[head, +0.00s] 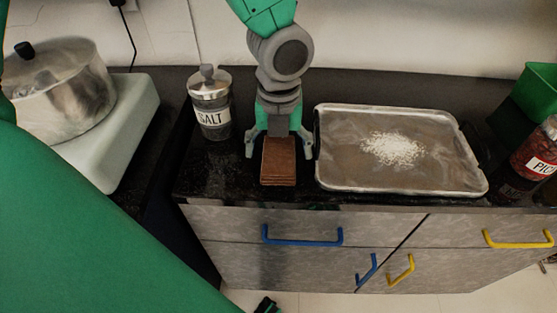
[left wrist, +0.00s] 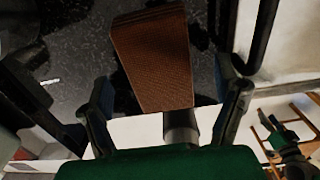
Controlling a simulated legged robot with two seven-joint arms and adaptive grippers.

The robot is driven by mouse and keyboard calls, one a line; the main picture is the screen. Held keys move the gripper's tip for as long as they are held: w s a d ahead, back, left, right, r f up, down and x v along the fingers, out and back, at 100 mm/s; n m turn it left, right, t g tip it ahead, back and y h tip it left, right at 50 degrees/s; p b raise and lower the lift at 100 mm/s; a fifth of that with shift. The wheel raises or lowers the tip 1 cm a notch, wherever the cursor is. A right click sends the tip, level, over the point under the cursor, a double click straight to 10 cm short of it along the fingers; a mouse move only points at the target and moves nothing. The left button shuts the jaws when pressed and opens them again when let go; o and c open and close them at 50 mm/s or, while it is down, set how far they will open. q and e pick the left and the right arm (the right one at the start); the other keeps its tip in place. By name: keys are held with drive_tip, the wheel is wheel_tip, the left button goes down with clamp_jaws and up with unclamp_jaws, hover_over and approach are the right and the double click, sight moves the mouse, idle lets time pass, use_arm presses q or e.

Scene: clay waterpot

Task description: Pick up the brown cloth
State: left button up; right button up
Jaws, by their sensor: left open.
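The brown cloth (head: 279,165) lies folded in a stack on the dark counter, near its front edge, between the salt jar and the metal tray. My left gripper (head: 279,148) is over the cloth from above, open, with one finger on each side of it. In the left wrist view the cloth (left wrist: 153,60) lies between the two open fingers (left wrist: 165,100), with a gap on both sides. Whether the fingertips touch the counter is unclear. My right gripper does not show in the head view.
A salt jar (head: 210,105) stands close on the left and a metal tray (head: 335,183) with white grains close on the right. A pot (head: 62,95) sits on a white stove (head: 125,125) at far left. A red jar (head: 535,155) and green box (head: 538,92) stand at far right.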

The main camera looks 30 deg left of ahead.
sight(279, 152)
use_arm(q)
drive_tip(key=shift+d+f, duration=0.25)
drive_tip(key=shift+f, duration=0.3)
drive_tip(key=shift+a+r, duration=0.1)
drive_tip(key=shift+a, duration=0.35)
drive_tip(key=c, duration=1.2)
drive_tip(key=shift+c, duration=0.2)
drive_tip(key=shift+d, duration=0.1)
drive_tip(key=shift+d, duration=0.1)
wheel_tip(279, 152, up, 10)
drive_tip(key=p, duration=0.3)
